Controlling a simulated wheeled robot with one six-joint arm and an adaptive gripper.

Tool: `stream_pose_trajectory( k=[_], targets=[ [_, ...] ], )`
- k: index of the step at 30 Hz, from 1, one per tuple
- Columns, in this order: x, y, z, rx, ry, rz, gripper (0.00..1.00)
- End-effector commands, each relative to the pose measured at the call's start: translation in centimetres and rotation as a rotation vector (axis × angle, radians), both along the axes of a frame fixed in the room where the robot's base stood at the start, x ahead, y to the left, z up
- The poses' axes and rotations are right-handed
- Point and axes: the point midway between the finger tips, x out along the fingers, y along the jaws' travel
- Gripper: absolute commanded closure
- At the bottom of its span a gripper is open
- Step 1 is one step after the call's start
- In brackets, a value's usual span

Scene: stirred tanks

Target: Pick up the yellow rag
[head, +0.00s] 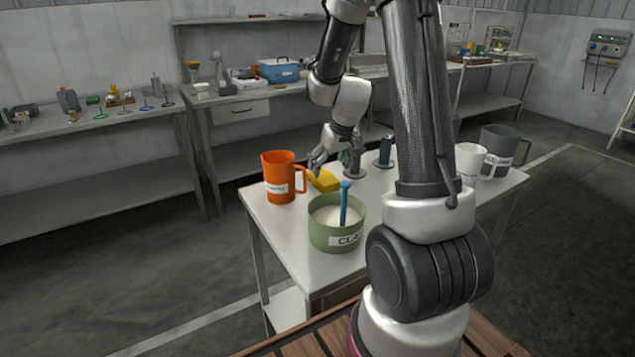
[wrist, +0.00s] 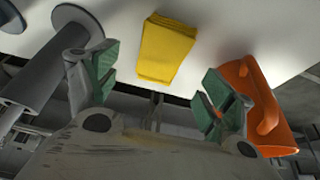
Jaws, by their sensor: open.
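The yellow rag (head: 323,181) lies folded on the white table (head: 262,217), between the orange mug and the grey posts. In the wrist view the yellow rag (wrist: 165,50) is whole and unobstructed, ahead of the fingers and between their lines. My gripper (head: 330,160) is just above and beside the rag in the head view. In the wrist view my gripper (wrist: 153,88) is open, with its green-padded fingers apart and nothing between them. The rag appears apart from both fingers.
The orange mug (head: 279,178) stands close left of the rag; in the wrist view it (wrist: 262,108) is by the right finger. A green tub (head: 324,236) with a blue handle stands in front. A dark post (head: 385,153) and grey jug (head: 500,150) stand right.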

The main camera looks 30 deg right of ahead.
Motion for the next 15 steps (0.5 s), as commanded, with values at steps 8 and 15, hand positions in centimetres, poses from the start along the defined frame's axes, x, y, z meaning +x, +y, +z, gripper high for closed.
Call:
stream_pose_trajectory(
  k=[8,15],
  targets=[
    [2.2,0.4,-3.6,0.002,0.003,-0.001,0.18],
    [2.8,0.4,-4.9,0.0,0.0,0.0,0.18]
  ],
)
